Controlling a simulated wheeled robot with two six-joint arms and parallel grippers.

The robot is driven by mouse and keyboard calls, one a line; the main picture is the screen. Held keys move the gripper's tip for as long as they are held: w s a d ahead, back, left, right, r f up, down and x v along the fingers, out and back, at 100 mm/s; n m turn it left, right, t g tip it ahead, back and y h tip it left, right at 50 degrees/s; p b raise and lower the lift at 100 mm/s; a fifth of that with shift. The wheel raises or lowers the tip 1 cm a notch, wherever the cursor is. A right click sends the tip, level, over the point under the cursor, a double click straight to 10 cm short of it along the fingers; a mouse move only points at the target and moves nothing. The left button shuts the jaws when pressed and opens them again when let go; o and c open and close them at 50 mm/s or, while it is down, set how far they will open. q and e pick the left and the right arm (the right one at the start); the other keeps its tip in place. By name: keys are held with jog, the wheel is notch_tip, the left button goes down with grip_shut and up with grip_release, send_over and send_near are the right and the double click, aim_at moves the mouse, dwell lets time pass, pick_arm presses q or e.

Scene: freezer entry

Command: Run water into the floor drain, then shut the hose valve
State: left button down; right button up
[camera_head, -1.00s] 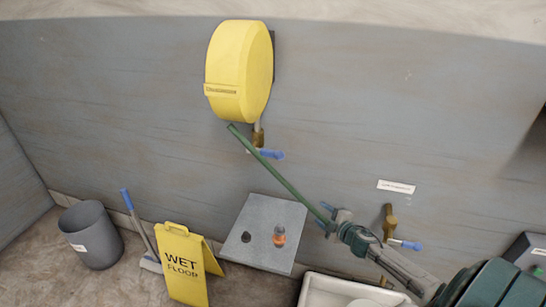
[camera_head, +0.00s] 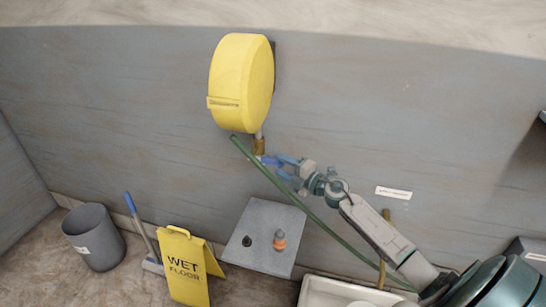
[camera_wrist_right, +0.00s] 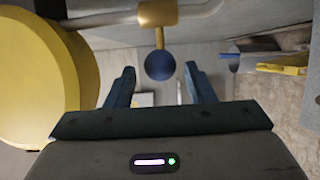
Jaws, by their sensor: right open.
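The yellow hose reel (camera_head: 238,80) hangs on the grey wall. A brass valve (camera_head: 259,145) sits just below it, and its blue handle shows end-on in the right wrist view (camera_wrist_right: 160,65). My right gripper (camera_head: 272,161) is open at this handle, which appears between and slightly beyond the fingertips; contact cannot be told. The green hose (camera_head: 265,175) runs from below the reel down to the right, passing by my right arm; its lower end is hidden or unclear. I cannot clearly identify the floor drain. My left gripper is not in view.
A grey slab (camera_head: 262,215) on the floor carries a dark round piece (camera_head: 248,241) and an orange-and-grey piece (camera_head: 279,240). A yellow wet-floor sign (camera_head: 187,268), a grey bin (camera_head: 93,238) and a blue-handled tool (camera_head: 143,232) stand left. A white basin (camera_head: 312,290) is at the bottom.

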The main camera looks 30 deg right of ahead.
jog(key=shift+p+x, duration=0.3)
jog(key=shift+x, duration=1.8)
grip_shut()
